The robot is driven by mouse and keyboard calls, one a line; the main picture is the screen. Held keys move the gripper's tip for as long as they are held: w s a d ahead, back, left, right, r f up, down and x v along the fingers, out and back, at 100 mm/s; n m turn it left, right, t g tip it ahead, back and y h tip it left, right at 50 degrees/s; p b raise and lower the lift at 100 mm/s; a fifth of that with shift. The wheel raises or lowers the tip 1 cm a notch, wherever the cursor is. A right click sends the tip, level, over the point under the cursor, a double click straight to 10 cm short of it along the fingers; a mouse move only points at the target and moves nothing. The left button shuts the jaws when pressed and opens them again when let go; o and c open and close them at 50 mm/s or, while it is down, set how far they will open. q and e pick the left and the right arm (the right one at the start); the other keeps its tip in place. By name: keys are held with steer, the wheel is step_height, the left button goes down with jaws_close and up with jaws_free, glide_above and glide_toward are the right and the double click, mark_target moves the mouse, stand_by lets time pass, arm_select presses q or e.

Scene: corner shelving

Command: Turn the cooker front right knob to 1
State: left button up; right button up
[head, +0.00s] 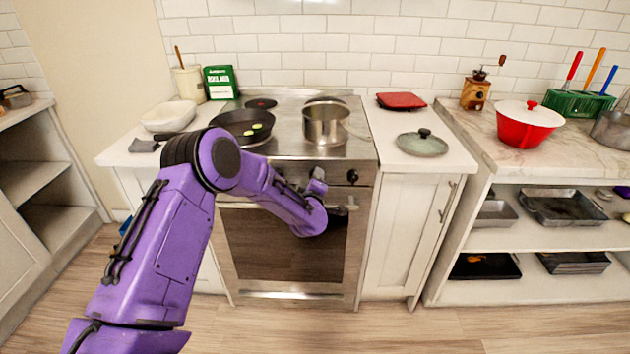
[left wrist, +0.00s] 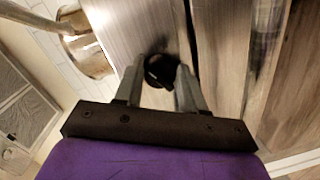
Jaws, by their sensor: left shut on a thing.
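The cooker (head: 285,255) stands in the middle of the head view, with dark knobs along its front panel. My left gripper (head: 319,178) is at this panel, below the saucepan. In the left wrist view its two grey fingers (left wrist: 159,88) are shut on a dark round knob (left wrist: 160,70), one on each side of it. Another dark knob (head: 352,176) shows clear to the right of the gripper in the head view. My arm partly hides the panel's left part. I cannot read any knob markings. My right gripper is in neither view.
A steel saucepan (head: 325,124) and a black frying pan (head: 243,126) with green pieces stand on the hob. The oven handle (head: 348,207) runs just below the panel. A lid (head: 422,143) lies on the right counter. The floor right of my arm is clear.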

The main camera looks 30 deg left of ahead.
arm_select(q)
steer(key=o, duration=1)
steer(key=shift+o, duration=0.2)
steer(key=b+v, duration=0.1)
steer(key=v, duration=0.9)
steer(key=shift+s+d, duration=0.25)
